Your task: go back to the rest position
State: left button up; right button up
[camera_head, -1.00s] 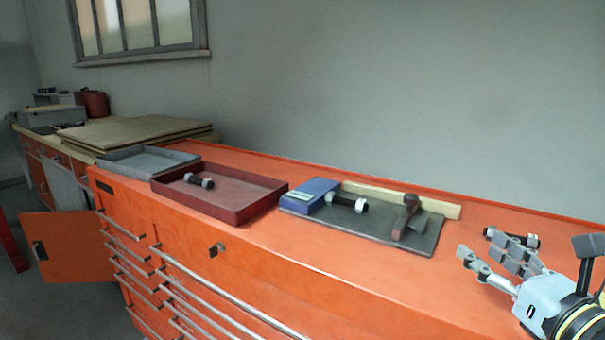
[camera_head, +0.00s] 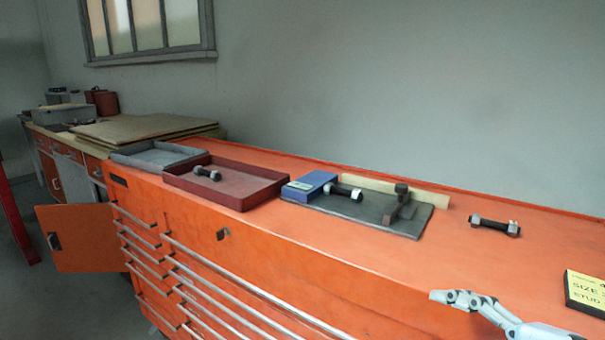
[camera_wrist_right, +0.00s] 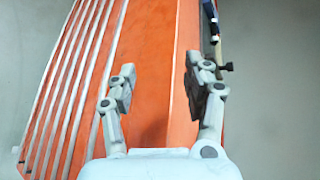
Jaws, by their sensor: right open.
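My right gripper (camera_head: 446,298) is at the lower right of the head view, by the front edge of the orange cabinet top (camera_head: 330,245). In the right wrist view its two fingers (camera_wrist_right: 160,78) are spread apart with nothing between them. A dark stud with light nuts (camera_head: 494,225) lies on the cabinet top, behind the gripper and apart from it. My left gripper is not in view.
A red tray (camera_head: 243,202) holding a stud (camera_head: 207,173) and a grey tray (camera_head: 150,165) stand at left. A dark mat (camera_head: 370,216) bears a blue box (camera_head: 309,185), a stud (camera_head: 343,191) and a hammer-like tool (camera_head: 401,202). A yellow-labelled block (camera_head: 585,293) sits at right.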

jog(key=s+d+f+n+g+h, duration=0.3)
jog(key=s+d+n+g+h, duration=0.1)
jog(key=s+n, duration=0.5)
jog(key=s+d+f+n+g+h, duration=0.3)
jog(key=s+d+n+g+h, duration=0.1)
jog(key=s+n, duration=0.5)
notch_tip(320, 180, down, 32)
jog(key=s+d+g+b, duration=0.2)
jog(key=s+d+b, duration=0.1)
jog(key=b, duration=0.2)
pick_arm(q)
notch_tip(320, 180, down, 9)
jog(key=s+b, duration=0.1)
jog(key=b, duration=0.2)
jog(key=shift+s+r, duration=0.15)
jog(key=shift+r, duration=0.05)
pick_arm(e)
jog(key=s+f+m, duration=0.1)
jog(key=s+f, duration=1.6)
jog(key=f, duration=0.1)
jog(key=shift+s+d+g, duration=0.15)
jog(key=shift+d+g, duration=0.25)
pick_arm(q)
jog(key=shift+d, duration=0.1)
